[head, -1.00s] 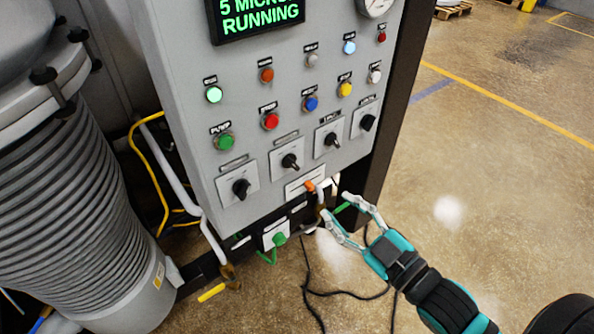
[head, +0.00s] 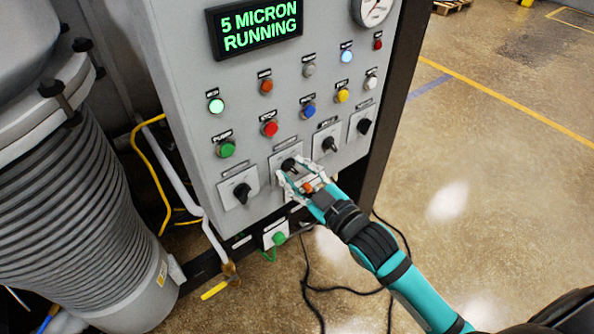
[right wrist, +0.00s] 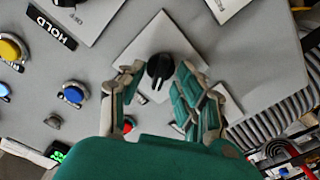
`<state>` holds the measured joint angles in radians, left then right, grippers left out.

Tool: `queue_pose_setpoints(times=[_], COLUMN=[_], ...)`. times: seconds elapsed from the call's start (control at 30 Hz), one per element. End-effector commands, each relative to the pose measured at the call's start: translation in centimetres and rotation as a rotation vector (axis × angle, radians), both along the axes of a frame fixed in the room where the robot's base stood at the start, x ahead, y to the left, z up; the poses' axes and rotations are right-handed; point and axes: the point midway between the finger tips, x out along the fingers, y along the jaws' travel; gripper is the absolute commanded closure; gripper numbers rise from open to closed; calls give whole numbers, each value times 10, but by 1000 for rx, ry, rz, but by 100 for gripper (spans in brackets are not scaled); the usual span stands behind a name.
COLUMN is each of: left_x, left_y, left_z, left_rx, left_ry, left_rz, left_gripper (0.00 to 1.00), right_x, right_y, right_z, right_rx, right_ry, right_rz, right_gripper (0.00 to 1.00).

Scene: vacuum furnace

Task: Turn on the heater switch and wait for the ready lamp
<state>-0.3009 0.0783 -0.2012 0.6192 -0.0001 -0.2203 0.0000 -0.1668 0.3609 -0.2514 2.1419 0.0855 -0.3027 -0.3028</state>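The grey control panel carries a row of black rotary switches. My right gripper (head: 292,177) is at the second switch from the left (head: 289,163) in the head view. In the right wrist view that switch's black knob (right wrist: 160,66) lies between my spread fingers (right wrist: 158,72), with a small gap on each side. The gripper is open; contact with the plate cannot be told. Above, a pale green lamp (head: 216,105) and a light blue lamp (head: 346,56) look lit, while an orange lamp (head: 266,86) looks dull. My left gripper is out of view.
A display (head: 257,26) reads "5 MICRON RUNNING". Neighbouring switches (head: 241,192) (head: 329,145) and push buttons (head: 270,129) sit close by. A ribbed grey vessel (head: 70,190) stands at the left. Black cables lie on the floor, which is otherwise open at the right.

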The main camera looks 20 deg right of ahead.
Motion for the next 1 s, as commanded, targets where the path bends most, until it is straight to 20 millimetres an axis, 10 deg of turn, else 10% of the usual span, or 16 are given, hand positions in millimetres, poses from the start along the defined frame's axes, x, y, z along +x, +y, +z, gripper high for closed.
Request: queue_pose_setpoints(times=[0.37,1.0], left_x=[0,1], left_y=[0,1], left_z=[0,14], left_rx=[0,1], left_ry=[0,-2], left_rz=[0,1], left_gripper=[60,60], right_x=[0,0], right_y=[0,-1], right_z=[0,3], right_rx=[0,125], right_ry=[0,45], right_rz=[0,0], right_gripper=[100,100])
